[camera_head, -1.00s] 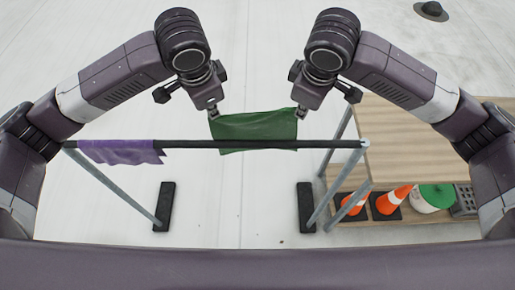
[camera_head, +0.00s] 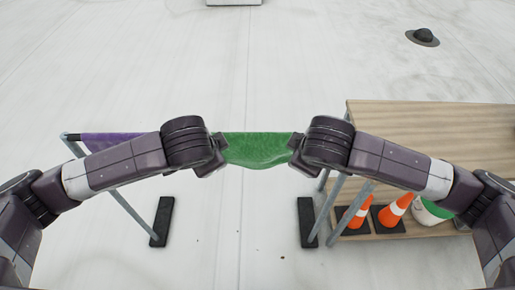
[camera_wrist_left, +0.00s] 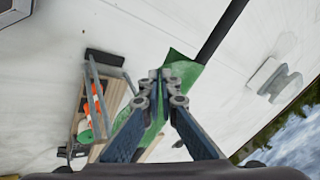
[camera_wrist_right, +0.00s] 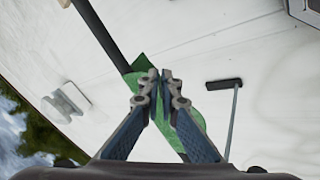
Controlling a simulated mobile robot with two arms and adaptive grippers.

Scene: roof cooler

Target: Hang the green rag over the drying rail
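The green rag (camera_head: 257,149) is stretched between my two grippers in the head view, its lower edge sagging. It hides the rail between them; I cannot tell whether it rests on the rail. The dark bar of the drying rail (camera_wrist_left: 222,30) runs up to the rag (camera_wrist_left: 182,66) in the left wrist view, and also shows in the right wrist view (camera_wrist_right: 100,32). My left gripper (camera_wrist_left: 163,75) is shut on the rag at its left end. My right gripper (camera_wrist_right: 155,76) is shut on the rag at its right end.
A purple rag (camera_head: 112,142) hangs on the rail's left part. Black feet (camera_head: 162,221) (camera_head: 307,222) support the rail. At right stands a wooden shelf unit (camera_head: 430,130) with orange cones (camera_head: 356,213) and a green-and-white bucket (camera_head: 430,211) below.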

